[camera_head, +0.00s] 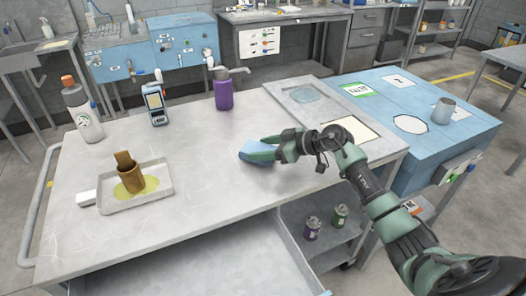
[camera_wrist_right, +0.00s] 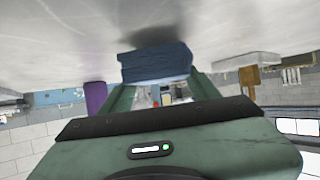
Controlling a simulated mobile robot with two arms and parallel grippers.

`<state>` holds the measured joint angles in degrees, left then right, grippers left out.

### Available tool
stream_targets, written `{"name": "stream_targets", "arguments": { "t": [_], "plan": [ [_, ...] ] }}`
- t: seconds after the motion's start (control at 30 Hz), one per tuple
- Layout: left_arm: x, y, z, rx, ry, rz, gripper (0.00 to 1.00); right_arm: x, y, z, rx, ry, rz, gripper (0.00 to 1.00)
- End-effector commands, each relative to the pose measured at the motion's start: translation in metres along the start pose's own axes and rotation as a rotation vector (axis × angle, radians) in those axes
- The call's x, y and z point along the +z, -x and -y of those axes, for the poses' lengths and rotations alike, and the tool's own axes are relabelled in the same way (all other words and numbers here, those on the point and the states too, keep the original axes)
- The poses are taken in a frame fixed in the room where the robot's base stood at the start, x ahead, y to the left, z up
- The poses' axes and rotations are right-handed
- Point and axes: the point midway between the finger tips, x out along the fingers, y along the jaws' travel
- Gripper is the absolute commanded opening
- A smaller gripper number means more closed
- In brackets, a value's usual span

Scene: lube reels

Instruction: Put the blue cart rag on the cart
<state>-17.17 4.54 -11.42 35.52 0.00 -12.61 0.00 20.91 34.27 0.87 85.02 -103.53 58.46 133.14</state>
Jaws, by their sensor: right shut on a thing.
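The blue rag (camera_head: 257,151) is a folded block near the middle of the grey metal worktable (camera_head: 210,205). My right gripper (camera_head: 262,147) comes in from the right and is shut on the rag. In the right wrist view the rag (camera_wrist_right: 155,63) sits between the fingertips, close to the table surface, with a dark shadow beside it. I cannot tell whether it touches the table. A blue-topped cart-like unit (camera_head: 455,134) stands against the table's right side. My left gripper is not in view.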

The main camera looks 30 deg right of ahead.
Motion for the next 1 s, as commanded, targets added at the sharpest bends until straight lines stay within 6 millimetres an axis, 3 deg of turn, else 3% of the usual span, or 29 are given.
{"name": "stream_targets", "arguments": {
  "t": [0.1,0.47,0.5,0.57,1.0],
  "plan": [
    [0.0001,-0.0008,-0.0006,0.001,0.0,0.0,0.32,0.0087,-0.0043,-0.0002,0.001,-0.001,-0.002,0.22],
    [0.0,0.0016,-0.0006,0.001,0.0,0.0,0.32,0.0108,-0.0053,-0.0003,0.001,0.001,-0.001,0.21],
    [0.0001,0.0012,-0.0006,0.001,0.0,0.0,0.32,0.0117,-0.0057,-0.0004,0.001,0.002,-0.001,0.67],
    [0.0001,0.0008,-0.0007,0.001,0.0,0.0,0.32,0.0117,-0.0058,-0.0003,0.001,0.002,-0.001,0.83],
    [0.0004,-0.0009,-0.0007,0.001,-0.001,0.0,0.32,0.0097,0.0012,-0.0011,0.003,0.001,0.001,0.84]
  ]
}}
